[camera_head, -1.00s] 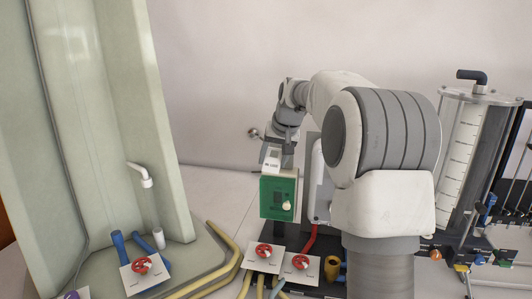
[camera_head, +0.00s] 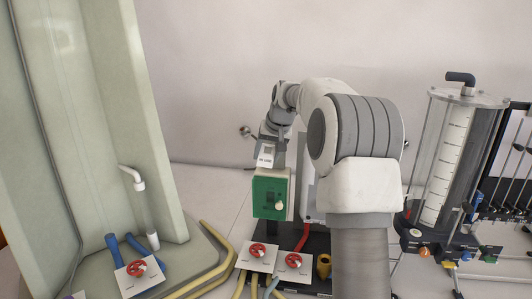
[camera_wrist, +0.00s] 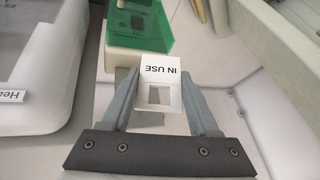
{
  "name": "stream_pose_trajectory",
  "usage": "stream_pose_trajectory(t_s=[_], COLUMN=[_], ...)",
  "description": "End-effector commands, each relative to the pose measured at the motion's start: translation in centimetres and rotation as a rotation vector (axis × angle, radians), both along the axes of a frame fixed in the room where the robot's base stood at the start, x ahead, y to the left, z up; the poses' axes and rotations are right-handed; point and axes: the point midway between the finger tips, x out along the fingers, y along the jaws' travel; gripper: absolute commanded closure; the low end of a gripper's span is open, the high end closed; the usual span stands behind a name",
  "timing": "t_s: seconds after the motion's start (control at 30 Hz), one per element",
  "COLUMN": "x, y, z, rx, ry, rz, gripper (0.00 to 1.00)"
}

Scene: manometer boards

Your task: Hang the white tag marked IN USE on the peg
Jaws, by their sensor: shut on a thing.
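The white tag (camera_head: 265,155) marked IN USE is in my gripper (camera_head: 272,146), above the green-fronted box. In the wrist view the tag (camera_wrist: 160,72) shows between my two fingers (camera_wrist: 161,90), its lettering upside down. A square opening (camera_wrist: 160,95) shows below the lettering. My gripper is shut on the tag. A small round metal knob (camera_head: 245,131) shows at the back wall, left of my gripper; I cannot tell whether it is the peg. No other peg is clear.
The green-fronted box (camera_head: 271,195) stands just below the tag. Red valve wheels (camera_head: 258,250) and yellow hoses (camera_head: 215,262) lie in front. A tall pale green panel (camera_head: 150,120) stands at left, and a clear cylinder (camera_head: 447,160) at right.

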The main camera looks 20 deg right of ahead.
Motion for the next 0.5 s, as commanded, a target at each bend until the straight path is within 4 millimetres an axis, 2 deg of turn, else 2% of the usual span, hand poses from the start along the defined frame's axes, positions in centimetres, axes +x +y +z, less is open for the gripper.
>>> stream_pose_trajectory(t_s=[0.5], x=[2.6], y=[-1.8], z=[0.0], rx=[0.000], ry=[0.000], rz=[0.000], gripper=[0.91])
